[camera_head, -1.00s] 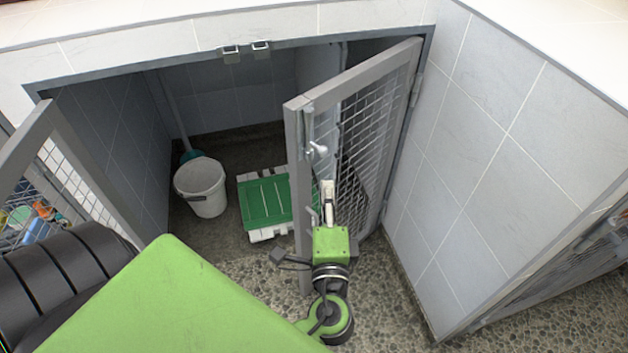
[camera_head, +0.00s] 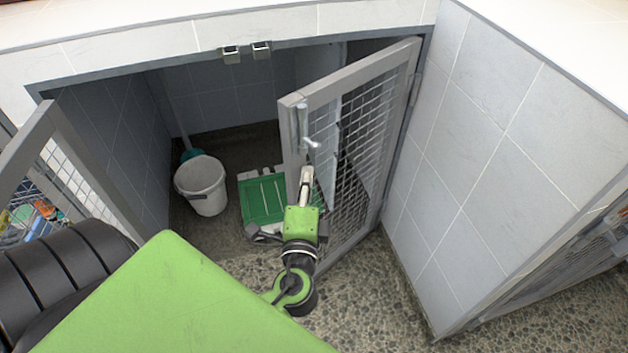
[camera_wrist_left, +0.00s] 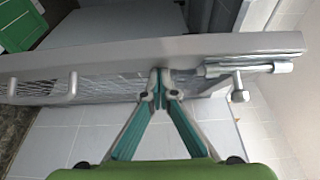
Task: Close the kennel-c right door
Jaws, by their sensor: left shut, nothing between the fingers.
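The right door (camera_head: 352,77) of the kennel in front of me is grey-framed with wire mesh. It hangs from the right side of the opening and stands partly open, its free edge toward me. A metal bolt latch (camera_head: 307,128) sits near the top of its free edge. My left gripper (camera_head: 306,174) is shut and empty, at the outer face of the door by the free-edge frame, below the latch. In the left wrist view its fingertips (camera_wrist_left: 160,76) are at the door frame (camera_wrist_left: 100,58), beside the bolt (camera_wrist_left: 245,69); contact is likely but not certain. My right gripper is not visible.
Inside the kennel are a white bucket (camera_head: 203,187) and a green-and-white slatted board (camera_head: 262,201). The left door (camera_head: 88,172) stands open at the left. A tiled wall (camera_head: 480,150) borders the door on the right. The pebbled floor (camera_head: 375,290) in front is clear.

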